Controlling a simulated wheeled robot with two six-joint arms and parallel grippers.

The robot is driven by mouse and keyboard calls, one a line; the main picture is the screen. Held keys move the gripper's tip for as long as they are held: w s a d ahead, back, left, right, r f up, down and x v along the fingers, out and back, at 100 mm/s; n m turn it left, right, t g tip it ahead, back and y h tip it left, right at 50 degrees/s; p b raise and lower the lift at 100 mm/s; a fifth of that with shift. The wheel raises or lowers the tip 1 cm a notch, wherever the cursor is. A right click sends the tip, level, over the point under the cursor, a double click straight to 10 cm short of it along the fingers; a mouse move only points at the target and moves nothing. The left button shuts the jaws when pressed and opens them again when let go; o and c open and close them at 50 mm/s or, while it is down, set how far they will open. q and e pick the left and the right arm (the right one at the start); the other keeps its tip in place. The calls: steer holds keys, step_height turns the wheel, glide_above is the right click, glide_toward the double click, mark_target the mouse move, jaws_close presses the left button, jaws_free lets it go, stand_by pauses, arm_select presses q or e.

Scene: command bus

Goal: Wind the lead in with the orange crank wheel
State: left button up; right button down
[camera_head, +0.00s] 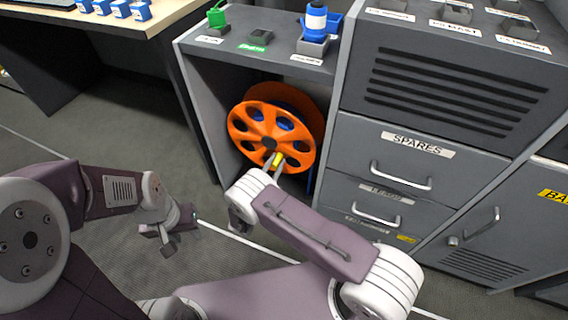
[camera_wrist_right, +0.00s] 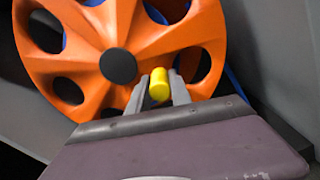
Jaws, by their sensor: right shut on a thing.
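The orange crank wheel (camera_head: 266,130) stands upright in the open bay of the grey cabinet, with round holes and a dark hub. Blue shows behind it, perhaps the wound lead. A yellow handle (camera_head: 277,159) sticks out from the wheel's lower right part. My right gripper (camera_wrist_right: 162,88) is shut on the yellow handle (camera_wrist_right: 159,84), one finger on each side; the wheel (camera_wrist_right: 120,40) fills the upper left of the right wrist view. My left gripper (camera_head: 178,231) is away from the wheel, low over the floor at the left; its finger gap is too small to judge.
The cabinet's side wall (camera_head: 195,110) borders the bay on the left, and the drawer unit labelled SPARES (camera_head: 417,146) stands on the right. A green item (camera_head: 216,17) and a blue bottle (camera_head: 316,18) stand on top. Open floor lies at the left.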

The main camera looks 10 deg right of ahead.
mark_target(255, 143)
steer(key=w+a+m+b, duration=0.1)
steer(key=m, duration=0.2)
steer(key=w+a+f+m+b, duration=0.1)
steer(key=a+m, duration=0.1)
steer(key=m, duration=0.1)
steer(key=w+a+m+b, duration=0.1)
steer(key=m, duration=0.3)
steer(key=shift+a+f, duration=0.15)
steer(key=shift+a, duration=0.15)
steer(key=a+m, duration=0.1)
steer(key=m, duration=0.1)
steer(key=w+a+r+m, duration=0.1)
steer(key=m, duration=0.1)
steer(key=shift+w+r+m+b, duration=0.2)
steer(key=shift+m+b, duration=0.1)
steer(key=shift+b, duration=0.1)
steer(key=shift+w+a+r+m, duration=0.15)
steer(key=shift+a+r+m, duration=0.15)
steer(key=shift+m, duration=0.45)
steer(key=shift+w+a+r+m, duration=0.2)
steer(key=shift+r+m, duration=0.15)
steer(key=shift+m, duration=0.35)
steer(key=shift+w+a+r+m, duration=0.2)
steer(key=shift+r+m, duration=0.1)
steer(key=shift+m, duration=0.45)
steer(key=c, duration=1.5)
jaws_free()
steer(key=shift+o, duration=0.2)
